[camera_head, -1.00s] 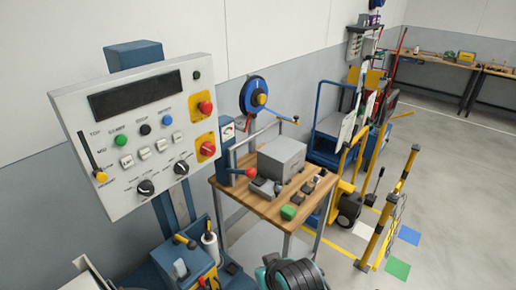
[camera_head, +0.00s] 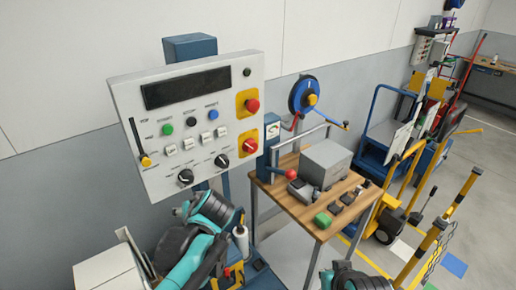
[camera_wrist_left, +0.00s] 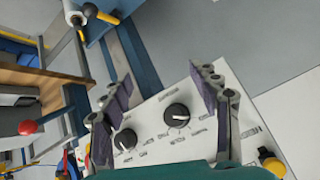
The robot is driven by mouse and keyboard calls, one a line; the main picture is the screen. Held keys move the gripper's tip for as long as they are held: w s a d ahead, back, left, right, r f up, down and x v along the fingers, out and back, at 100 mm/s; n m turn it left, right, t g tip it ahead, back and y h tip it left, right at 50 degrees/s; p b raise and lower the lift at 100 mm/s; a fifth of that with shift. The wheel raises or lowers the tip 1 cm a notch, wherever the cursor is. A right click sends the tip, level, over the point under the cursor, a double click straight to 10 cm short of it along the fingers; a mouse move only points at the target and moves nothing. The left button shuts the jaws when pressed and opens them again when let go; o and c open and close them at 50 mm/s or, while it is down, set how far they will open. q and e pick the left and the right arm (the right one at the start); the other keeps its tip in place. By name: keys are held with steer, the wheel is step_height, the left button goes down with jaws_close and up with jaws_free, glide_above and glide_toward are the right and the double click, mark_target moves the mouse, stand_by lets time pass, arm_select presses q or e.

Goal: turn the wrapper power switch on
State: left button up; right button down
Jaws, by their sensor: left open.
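A light grey wrapper control panel (camera_head: 215,125) with a dark display stands at centre left in the head view. At its right edge are a red button (camera_head: 252,105) and a red switch (camera_head: 247,146), each on a yellow plate. Two black rotary knobs (camera_head: 221,160) sit along its lower edge, and they also show in the left wrist view (camera_wrist_left: 177,115). I cannot read which control is the power switch. My left gripper (camera_wrist_left: 161,80) is open and empty, its fingers in front of the panel's lower part. In the head view its fingers are not clear; the arm is below the panel. My right gripper is not in view.
A wooden table (camera_head: 325,220) with a grey box (camera_head: 325,163) and small parts stands right of the panel. A red-knobbed lever (camera_head: 291,173) stands at its left edge. Carts and yellow rails stand farther right.

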arm_select(q)
steer(key=w+d+r+n+t+y, duration=0.1)
steer(key=w+d+r+y, duration=0.1)
steer(key=w+d, duration=0.35)
steer(key=n+t+y+p, duration=0.3)
steer(key=n+t+y, duration=0.1)
steer(key=t, duration=0.2)
glide_toward(253, 149)
steer(key=x, duration=0.2)
steer(key=b+x, duration=0.1)
steer(key=x, duration=0.6)
steer(key=shift+w+a, duration=0.1)
steer(key=shift+r, duration=0.1)
steer(key=c, duration=1.2)
